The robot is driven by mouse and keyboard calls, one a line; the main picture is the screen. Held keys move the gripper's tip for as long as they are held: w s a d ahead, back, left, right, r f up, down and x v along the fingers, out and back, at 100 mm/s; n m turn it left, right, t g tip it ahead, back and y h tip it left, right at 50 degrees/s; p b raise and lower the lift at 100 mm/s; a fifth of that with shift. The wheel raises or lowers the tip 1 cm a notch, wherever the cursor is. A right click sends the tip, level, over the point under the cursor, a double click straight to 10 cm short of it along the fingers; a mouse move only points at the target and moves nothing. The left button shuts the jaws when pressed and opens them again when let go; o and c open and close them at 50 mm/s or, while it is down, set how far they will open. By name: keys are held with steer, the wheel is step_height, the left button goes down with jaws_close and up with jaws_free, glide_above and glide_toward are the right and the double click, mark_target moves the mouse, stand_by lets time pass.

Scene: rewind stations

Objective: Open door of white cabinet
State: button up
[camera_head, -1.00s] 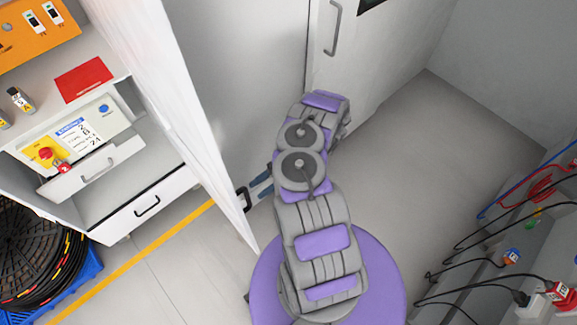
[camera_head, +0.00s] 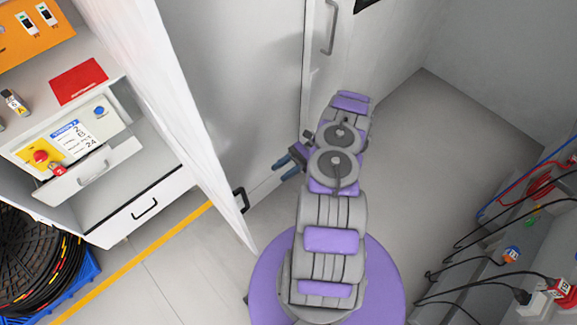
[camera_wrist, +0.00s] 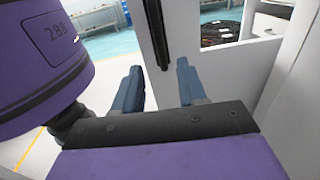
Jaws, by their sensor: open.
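A tall white door panel (camera_head: 185,110) stands out at an angle in the head view, its bottom corner near my purple base. A black handle (camera_head: 240,200) sits low on its right side. The handle also shows as a black vertical bar (camera_wrist: 156,32) at the top of the wrist view, on the white panel (camera_wrist: 185,45). My gripper (camera_head: 287,164) has blue fingers, right of and apart from the handle. In the wrist view my gripper (camera_wrist: 160,88) is open with nothing between its fingers; the handle lies beyond the gap.
A drawer unit (camera_head: 135,208) with a yellow-and-red switch stands left of the panel, beside a cable reel (camera_head: 35,250). A door with a grey handle (camera_head: 333,28) is behind my arm. Cables (camera_head: 470,235) hang at the right. Clear floor (camera_head: 430,150) lies right of my arm.

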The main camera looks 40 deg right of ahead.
steer(key=shift+s+d, duration=0.1)
steer(key=shift+d, duration=0.75)
steer(key=shift+d, duration=0.1)
stand_by(0.4)
